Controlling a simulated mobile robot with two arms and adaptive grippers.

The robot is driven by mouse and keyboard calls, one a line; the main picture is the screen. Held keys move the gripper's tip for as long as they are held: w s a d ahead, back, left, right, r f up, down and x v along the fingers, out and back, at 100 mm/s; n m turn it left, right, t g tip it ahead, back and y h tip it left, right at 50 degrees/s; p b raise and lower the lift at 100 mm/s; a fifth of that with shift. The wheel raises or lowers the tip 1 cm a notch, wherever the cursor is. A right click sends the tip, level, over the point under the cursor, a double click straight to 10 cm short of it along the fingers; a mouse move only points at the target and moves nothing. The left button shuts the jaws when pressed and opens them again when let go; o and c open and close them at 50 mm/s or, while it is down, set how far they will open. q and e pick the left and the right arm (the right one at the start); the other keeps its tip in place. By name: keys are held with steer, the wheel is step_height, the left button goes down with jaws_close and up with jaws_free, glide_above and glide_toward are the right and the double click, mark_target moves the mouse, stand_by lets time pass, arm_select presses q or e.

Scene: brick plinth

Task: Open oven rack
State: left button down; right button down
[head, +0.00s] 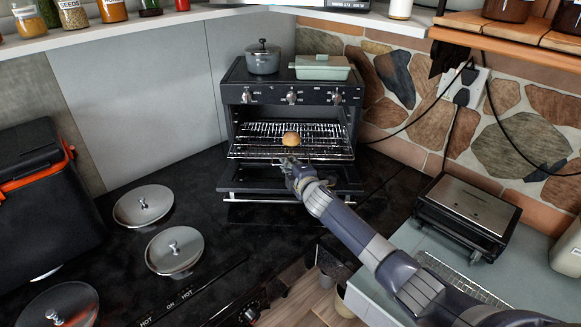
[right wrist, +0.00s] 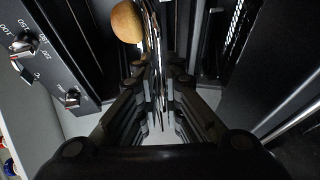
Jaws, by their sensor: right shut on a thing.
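The small black oven (head: 243,97) stands on the dark counter with its door (head: 245,182) folded down. Its wire rack (head: 255,138) juts forward out of the opening over the door, with a round brown roll (head: 291,139) on it. My right gripper (head: 288,163) is at the middle of the rack's front edge and is shut on it. In the right wrist view, the rack's wires (right wrist: 155,45) run edge-on between the fingers (right wrist: 153,78), and the roll (right wrist: 126,21) is just beyond the fingertips. My left gripper is not in view.
A grey pot (head: 263,60) and a pale green dish (head: 321,67) sit on top of the oven. Round metal lids (head: 174,250) lie at the left of the counter. A grill press (head: 468,207) stands to the right. The counter directly before the oven door is clear.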

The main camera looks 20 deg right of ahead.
steer(key=shift+f, duration=0.25)
steer(key=c, duration=1.8)
jaws_free()
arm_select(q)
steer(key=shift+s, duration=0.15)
arm_select(e)
steer(key=shift+r, duration=0.1)
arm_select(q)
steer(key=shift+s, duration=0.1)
arm_select(e)
steer(key=s+r, duration=0.2)
steer(key=s, duration=0.9)
steer(key=shift+s+a, duration=0.3)
steer(key=shift+s, duration=0.05)
steer(key=shift+r, duration=0.1)
